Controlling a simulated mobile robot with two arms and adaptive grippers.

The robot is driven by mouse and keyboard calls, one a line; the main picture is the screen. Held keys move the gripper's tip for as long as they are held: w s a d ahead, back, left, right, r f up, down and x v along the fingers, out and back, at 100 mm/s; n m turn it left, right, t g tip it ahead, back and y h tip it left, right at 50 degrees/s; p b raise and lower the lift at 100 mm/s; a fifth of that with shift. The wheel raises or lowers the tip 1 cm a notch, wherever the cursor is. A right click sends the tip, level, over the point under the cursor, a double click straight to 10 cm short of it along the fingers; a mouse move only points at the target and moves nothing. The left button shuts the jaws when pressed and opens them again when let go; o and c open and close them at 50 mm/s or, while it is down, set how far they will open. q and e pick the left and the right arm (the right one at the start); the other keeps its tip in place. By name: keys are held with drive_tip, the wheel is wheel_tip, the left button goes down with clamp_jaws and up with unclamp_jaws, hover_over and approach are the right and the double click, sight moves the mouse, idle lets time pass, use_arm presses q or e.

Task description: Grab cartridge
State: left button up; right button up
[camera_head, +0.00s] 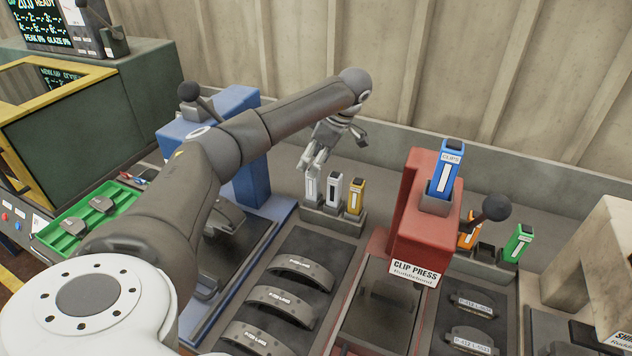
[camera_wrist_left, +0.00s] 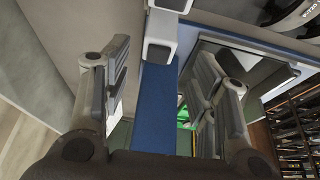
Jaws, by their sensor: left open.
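A rack (camera_head: 333,220) holds three upright cartridges: a grey one (camera_head: 311,187), a white one (camera_head: 333,190) and a yellow one (camera_head: 355,196). A blue cartridge (camera_head: 447,165) stands in the top of the red clip press. An orange cartridge (camera_head: 468,232) and a green cartridge (camera_head: 518,243) stand to the right of the press. My left gripper (camera_head: 330,152) is open, above the rack near the grey and white cartridges. In the left wrist view, its fingers (camera_wrist_left: 160,88) are apart with nothing held; a pale block-like piece (camera_wrist_left: 160,35) shows beyond them. My right gripper is out of view.
The red clip press (camera_head: 420,215) with its lever stands right of the rack. A blue press (camera_head: 245,165) stands to the left, behind my arm. Brake shoes (camera_head: 290,295) lie in front of the rack. A green tray (camera_head: 85,225) is at far left.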

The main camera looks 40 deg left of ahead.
sight(313, 186)
use_arm(q)
drive_tip(key=shift+s+a+f, duration=0.15)
drive_tip(key=shift+a+f, duration=0.15)
drive_tip(key=shift+f, duration=0.3)
drive_tip(key=shift+a+f, duration=0.1)
drive_tip(key=shift+f, duration=0.5)
drive_tip(key=p+x, duration=0.1)
drive_tip(key=x, duration=0.1)
drive_tip(key=p+x, duration=0.1)
drive_tip(key=x, duration=0.1)
drive_tip(key=shift+w+d, duration=0.2)
drive_tip(key=shift+w, duration=0.05)
drive_tip(key=shift+a+f+p, duration=0.15)
drive_tip(key=shift+f+p, duration=0.15)
drive_tip(key=shift+f, duration=0.2)
drive_tip(key=c, duration=0.5)
clamp_jaws()
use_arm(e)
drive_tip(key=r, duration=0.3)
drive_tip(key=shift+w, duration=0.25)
